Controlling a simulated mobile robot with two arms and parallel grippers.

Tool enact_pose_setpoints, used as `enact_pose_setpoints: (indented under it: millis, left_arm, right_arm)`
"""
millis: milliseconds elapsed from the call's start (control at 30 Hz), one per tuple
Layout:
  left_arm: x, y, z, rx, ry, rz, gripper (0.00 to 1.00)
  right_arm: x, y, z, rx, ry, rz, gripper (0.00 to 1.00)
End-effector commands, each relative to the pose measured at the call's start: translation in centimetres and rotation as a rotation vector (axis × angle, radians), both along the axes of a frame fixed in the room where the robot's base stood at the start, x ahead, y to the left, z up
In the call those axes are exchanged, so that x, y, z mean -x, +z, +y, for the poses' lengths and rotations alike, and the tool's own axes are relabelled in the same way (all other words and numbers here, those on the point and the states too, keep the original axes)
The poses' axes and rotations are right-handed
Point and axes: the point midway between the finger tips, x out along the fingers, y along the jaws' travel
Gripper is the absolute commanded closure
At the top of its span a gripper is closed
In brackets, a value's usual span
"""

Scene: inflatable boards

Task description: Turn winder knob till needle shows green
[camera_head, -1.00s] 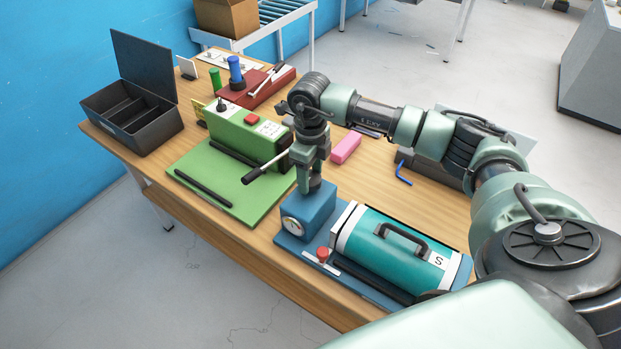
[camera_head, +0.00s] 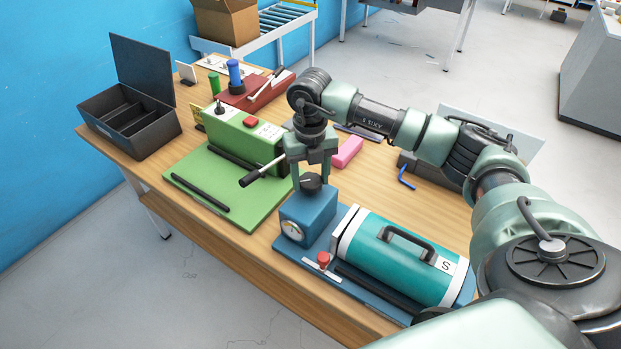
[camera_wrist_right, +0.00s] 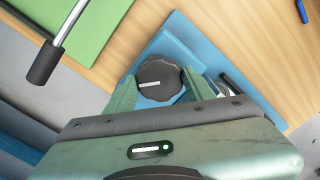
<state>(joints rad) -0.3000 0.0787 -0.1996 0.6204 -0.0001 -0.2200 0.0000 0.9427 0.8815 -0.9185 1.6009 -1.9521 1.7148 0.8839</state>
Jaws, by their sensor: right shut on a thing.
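The blue winder box (camera_head: 308,215) stands on a blue base at the table's front. Its dark round knob (camera_head: 311,184) is on top. In the right wrist view the knob (camera_wrist_right: 160,80) has a white mark pointing left. My right gripper (camera_head: 312,178) points down with a finger on each side of the knob, shut on it; these fingers also flank it in the wrist view (camera_wrist_right: 163,90). The white gauge (camera_head: 292,230) is on the box's front face; its needle is too small to read surely. My left gripper is out of view.
A teal cylinder (camera_head: 402,258) with a black handle lies right of the box, with a red button (camera_head: 323,259) in front. A lever (camera_head: 262,175) from the green machine (camera_head: 243,138) ends close left of my gripper. A pink block (camera_head: 348,152) lies behind.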

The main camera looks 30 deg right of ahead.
Motion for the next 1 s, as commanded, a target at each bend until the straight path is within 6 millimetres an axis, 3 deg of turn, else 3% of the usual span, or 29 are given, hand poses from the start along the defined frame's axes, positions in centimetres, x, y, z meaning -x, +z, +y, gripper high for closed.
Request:
enact_pose_setpoints:
  millis: [700, 733, 767, 800, 1000]
  left_arm:
    - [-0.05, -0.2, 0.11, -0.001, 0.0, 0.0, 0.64]
    - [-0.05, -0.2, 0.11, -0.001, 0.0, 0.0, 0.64]
    - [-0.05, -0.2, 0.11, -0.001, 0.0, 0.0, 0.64]
    - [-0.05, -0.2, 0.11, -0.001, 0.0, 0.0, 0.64]
    - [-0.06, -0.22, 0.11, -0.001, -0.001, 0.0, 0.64]
  right_arm:
    - [-0.33, 0.43, -0.15, 0.001, -0.077, -0.012, 0.87]
    - [-0.33, 0.43, -0.15, 0.001, -0.077, -0.012, 0.39]
    - [-0.31, 0.42, -0.14, 0.001, -0.077, -0.011, 0.3]
    - [-0.29, 0.38, -0.13, 0.0, -0.076, -0.01, 0.25]
    - [-0.16, 0.21, -0.07, 0.001, -0.075, -0.006, 0.25]
